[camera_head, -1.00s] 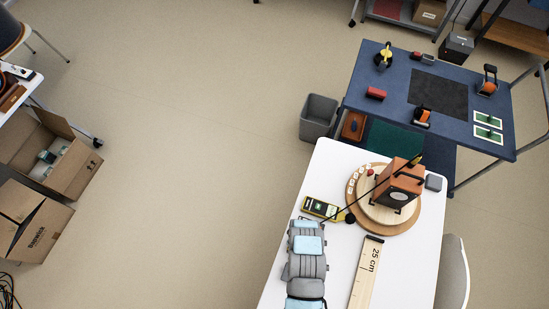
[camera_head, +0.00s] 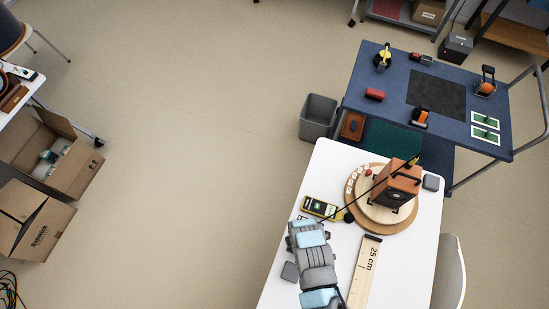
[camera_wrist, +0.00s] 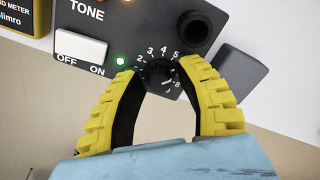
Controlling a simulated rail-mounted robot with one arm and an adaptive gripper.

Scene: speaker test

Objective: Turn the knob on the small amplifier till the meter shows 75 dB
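The small amplifier's dark front panel (camera_wrist: 95,35) fills the upper part of the wrist view, tilted in the picture. It bears a TONE label, a white OFF/ON switch (camera_wrist: 81,50) and a lit green lamp. The black knob (camera_wrist: 159,75) sits in a numbered scale, between my yellow fingertips. My gripper (camera_wrist: 158,71) appears closed on the knob from both sides; the fingertips hide part of the scale. A yellow-edged sound meter (camera_head: 320,207) lies on the white table beyond my wrist; its corner shows in the wrist view (camera_wrist: 28,14). Its reading is too small to read.
An orange speaker (camera_head: 397,183) stands on a round wooden board (camera_head: 371,222), with a thin dark rod across it. A wooden 25 cm ruler (camera_head: 361,283) lies right of my arm.

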